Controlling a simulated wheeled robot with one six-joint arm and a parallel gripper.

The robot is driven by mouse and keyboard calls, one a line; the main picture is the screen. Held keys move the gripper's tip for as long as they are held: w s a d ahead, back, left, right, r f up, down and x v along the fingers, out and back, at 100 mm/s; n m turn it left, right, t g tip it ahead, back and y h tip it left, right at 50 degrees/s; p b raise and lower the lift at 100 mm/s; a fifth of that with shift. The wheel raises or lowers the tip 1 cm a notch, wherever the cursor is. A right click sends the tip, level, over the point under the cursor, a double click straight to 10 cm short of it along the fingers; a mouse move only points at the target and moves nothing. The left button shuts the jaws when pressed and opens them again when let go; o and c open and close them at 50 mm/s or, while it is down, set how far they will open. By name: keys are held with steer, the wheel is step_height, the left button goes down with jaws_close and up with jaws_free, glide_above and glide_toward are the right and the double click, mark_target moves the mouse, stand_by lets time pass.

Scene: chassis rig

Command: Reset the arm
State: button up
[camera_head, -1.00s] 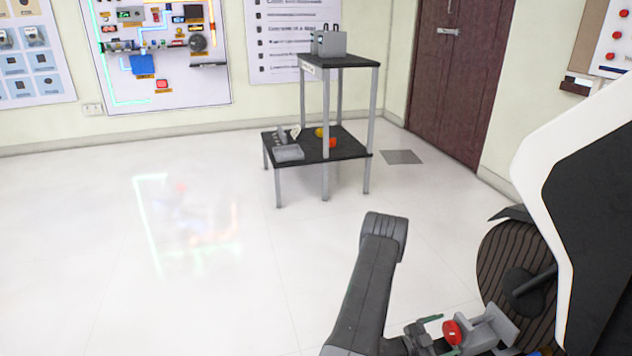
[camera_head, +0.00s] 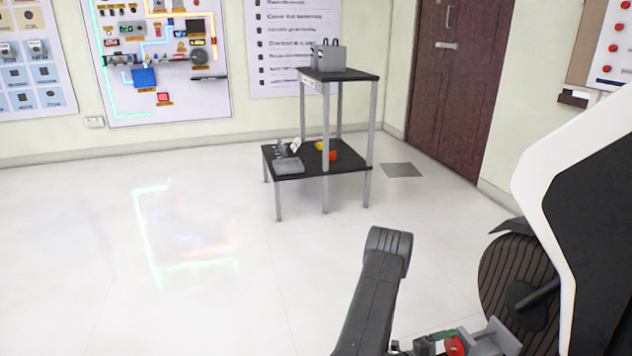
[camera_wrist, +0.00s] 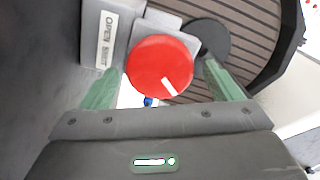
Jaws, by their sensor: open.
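My gripper (camera_wrist: 162,68) is open in the wrist view, with one green finger on each side of a round red knob (camera_wrist: 152,62). The knob has a white mark and sits at a grey block with a label reading OPEN SHUT (camera_wrist: 107,40). I cannot tell whether the fingers touch the knob. In the head view the red knob (camera_head: 454,346) shows at the bottom edge. My grey arm link (camera_head: 385,260) stands up left of it, and the gripper there is mostly cut off by the frame.
A two-level black table (camera_head: 345,75) stands at the back, with a grey box (camera_head: 328,57) on top and a grey tray (camera_head: 289,165) and small coloured items below. A brown door (camera_head: 450,90) is at the back right. The white floor (camera_head: 90,230) at left is clear.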

steer(key=m, duration=0.6)
steer(key=shift+f, duration=0.1)
steer(key=m, duration=0.6)
steer(key=shift+f, duration=0.1)
steer(key=shift+w, duration=0.1)
stand_by(0.4)
